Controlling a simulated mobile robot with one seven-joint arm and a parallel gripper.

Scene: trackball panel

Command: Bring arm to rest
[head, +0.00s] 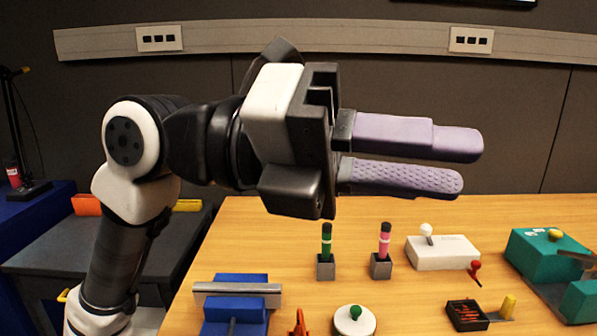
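My gripper (468,163) is raised in the middle of the head view, above the wooden table (270,240). Its two purple fingers point to the right. A narrow gap shows between the fingers, and nothing is held in it. My arm comes up from the lower left and bends over to the gripper. The gripper touches nothing that I can see.
On the table stand a green marker (326,240) and a pink marker (385,240) in grey holders, a white joystick box (440,252), a blue vise-like block (236,305), a white disc with a green knob (354,321) and a teal device (545,258). A dark wall stands behind.

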